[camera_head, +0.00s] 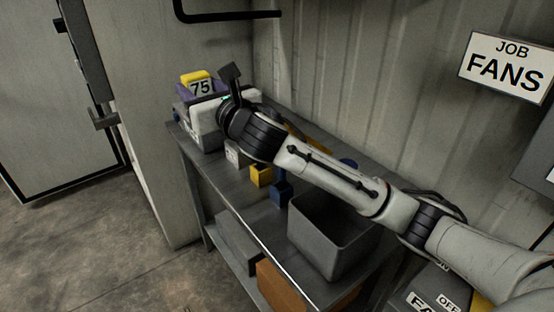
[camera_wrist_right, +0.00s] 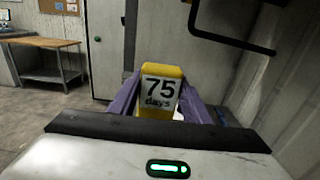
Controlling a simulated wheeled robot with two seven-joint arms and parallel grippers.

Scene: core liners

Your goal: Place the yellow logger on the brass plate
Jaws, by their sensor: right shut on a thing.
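The yellow logger (camera_head: 197,77) has a white label reading 75, and in the right wrist view the logger (camera_wrist_right: 163,72) reads "75 days". It stands between the two purple fingers of my right gripper (camera_wrist_right: 160,98), which is shut on it. In the head view the right gripper (camera_head: 196,90) is at the far left end of the grey bench (camera_head: 226,186), over its end. I cannot tell whether the logger touches anything below. I cannot make out the brass plate; a yellowish strip (camera_head: 318,142) shows partly behind my right arm. My left gripper is out of view.
On the bench stand a small grey block (camera_head: 236,154), a yellow block (camera_head: 261,176), a blue block (camera_head: 281,194) and an open grey bin (camera_head: 332,238). A corrugated wall (camera_head: 370,90) rises behind. A cardboard box (camera_head: 278,288) sits on the lower shelf.

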